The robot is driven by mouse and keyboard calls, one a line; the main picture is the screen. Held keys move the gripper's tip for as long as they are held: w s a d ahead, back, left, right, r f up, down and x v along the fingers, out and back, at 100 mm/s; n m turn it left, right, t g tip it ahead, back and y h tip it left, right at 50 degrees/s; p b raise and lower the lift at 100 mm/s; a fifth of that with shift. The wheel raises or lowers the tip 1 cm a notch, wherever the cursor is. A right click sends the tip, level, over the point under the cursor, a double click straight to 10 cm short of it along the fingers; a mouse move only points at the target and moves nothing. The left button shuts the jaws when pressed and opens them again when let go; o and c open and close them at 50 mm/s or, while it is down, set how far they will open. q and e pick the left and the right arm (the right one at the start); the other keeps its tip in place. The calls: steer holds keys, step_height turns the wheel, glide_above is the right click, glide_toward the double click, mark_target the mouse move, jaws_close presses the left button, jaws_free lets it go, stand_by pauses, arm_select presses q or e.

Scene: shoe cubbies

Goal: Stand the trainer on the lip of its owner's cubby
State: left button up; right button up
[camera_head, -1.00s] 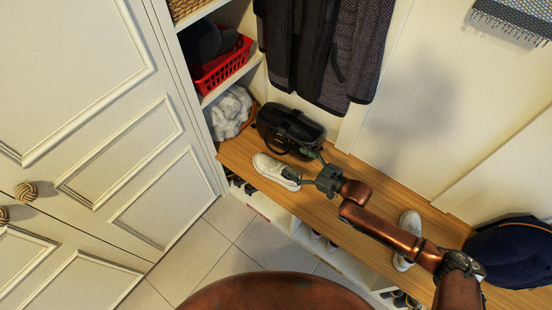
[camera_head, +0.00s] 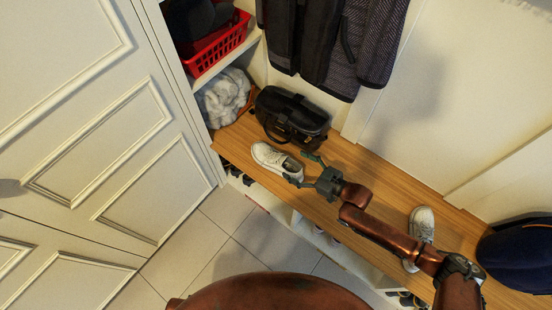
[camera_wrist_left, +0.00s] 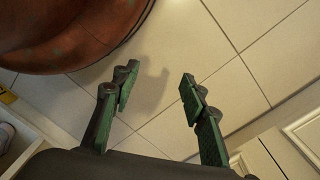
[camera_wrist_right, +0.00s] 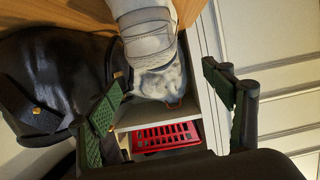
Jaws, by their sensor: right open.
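A white trainer (camera_head: 275,161) lies on the wooden bench, in front of the black bag. My right gripper (camera_head: 300,168) is open at the trainer's right end, its fingers just beside that end; contact cannot be told. In the right wrist view the trainer (camera_wrist_right: 146,32) shows beyond and between the open fingers (camera_wrist_right: 165,95). A second light trainer (camera_head: 421,226) stands further right on the bench, partly behind my right arm. The cubbies (camera_head: 300,228) run under the bench, their insides mostly hidden. My left gripper (camera_wrist_left: 158,82) is open and empty above the floor tiles, outside the head view.
The black bag (camera_head: 291,115) stands against the wall behind the trainer. A navy bag or cap (camera_head: 518,255) sits at the bench's right end. Dark coats (camera_head: 335,40) hang above. A red basket (camera_head: 219,47) and white fluffy bundle (camera_head: 224,97) fill shelves. White doors (camera_head: 95,120) stand left.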

mark_target(281, 163)
step_height(281, 163, down, 4)
steer(key=shift+s+f+b, duration=0.15)
steer(key=shift+b, duration=0.65)
steer(key=shift+b+x, duration=0.4)
steer(key=shift+x, duration=0.45)
arm_select(q)
step_height(281, 163, up, 11)
steer(key=w, duration=0.1)
arm_select(e)
steer(key=shift+w+a+f, duration=0.2)
steer(key=shift+w+a, duration=0.05)
steer(key=shift+a, duration=0.1)
steer(key=shift+w+a+f+b, duration=0.1)
steer(key=shift+w+a+b, duration=0.1)
steer(key=shift+a+b, duration=0.15)
steer(key=b+x, duration=0.2)
steer(key=x, duration=0.2)
steer(key=shift+w, duration=0.2)
steer(key=shift+w+a, duration=0.1)
arm_select(q)
steer(key=w+d+f+t+h, duration=0.1)
steer(key=w+d+f+t, duration=0.1)
steer(key=w+d+f, duration=0.2)
steer(key=shift+w, duration=0.5)
arm_select(e)
steer(key=shift+c, duration=0.2)
